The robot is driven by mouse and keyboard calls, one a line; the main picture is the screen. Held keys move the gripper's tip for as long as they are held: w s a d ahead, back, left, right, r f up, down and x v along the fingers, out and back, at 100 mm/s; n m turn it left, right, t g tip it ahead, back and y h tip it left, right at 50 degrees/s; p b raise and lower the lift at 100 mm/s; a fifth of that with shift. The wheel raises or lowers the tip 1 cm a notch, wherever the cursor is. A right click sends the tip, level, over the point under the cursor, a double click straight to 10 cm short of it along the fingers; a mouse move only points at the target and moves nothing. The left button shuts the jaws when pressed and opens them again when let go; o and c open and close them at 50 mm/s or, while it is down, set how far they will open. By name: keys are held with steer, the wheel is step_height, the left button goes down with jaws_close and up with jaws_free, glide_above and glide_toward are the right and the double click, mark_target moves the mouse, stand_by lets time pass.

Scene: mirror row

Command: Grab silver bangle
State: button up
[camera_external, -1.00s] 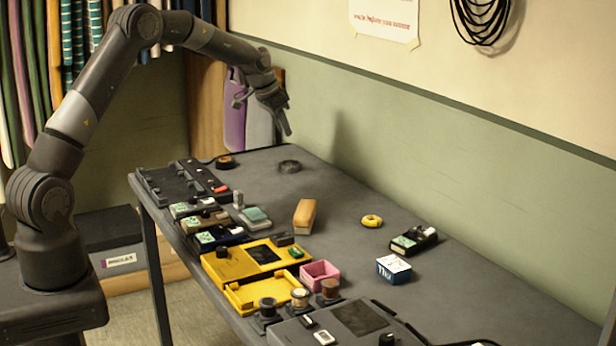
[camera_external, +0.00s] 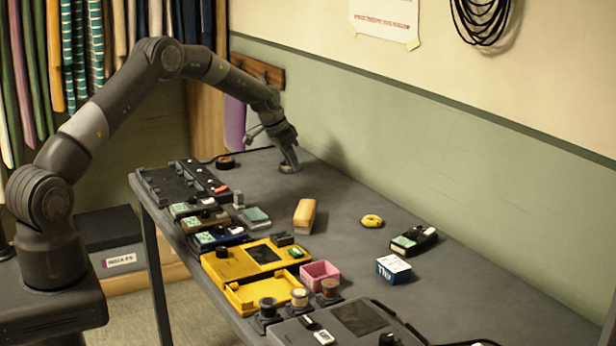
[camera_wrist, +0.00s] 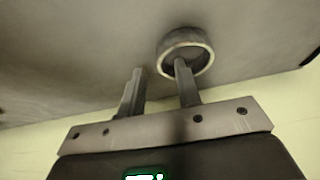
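The silver bangle (camera_external: 289,169) is a dull grey ring lying flat at the far end of the dark table, towards the wall. It also shows in the wrist view (camera_wrist: 167,46) as a short band with a pale rim. My gripper (camera_external: 289,158) is lowered right at the bangle and covers part of it. In the wrist view my gripper (camera_wrist: 160,67) is open, with a gap between its fingers. The right finger's tip overlaps the ring's opening; the left finger is outside, left of the ring. I cannot tell whether either finger touches the band.
A dark roll (camera_external: 225,163) lies left of the bangle. A long black pedal tray (camera_external: 165,185), a tan block (camera_external: 304,216) and a yellow ring (camera_external: 372,221) are nearer on the table (camera_external: 450,290). The wall (camera_external: 400,150) rises behind. The table around the bangle is mostly clear.

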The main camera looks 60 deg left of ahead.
steer(key=shift+w+f, duration=0.3)
steer(key=shift+f, duration=0.25)
steer(key=shift+c, duration=0.3)
jaws_close()
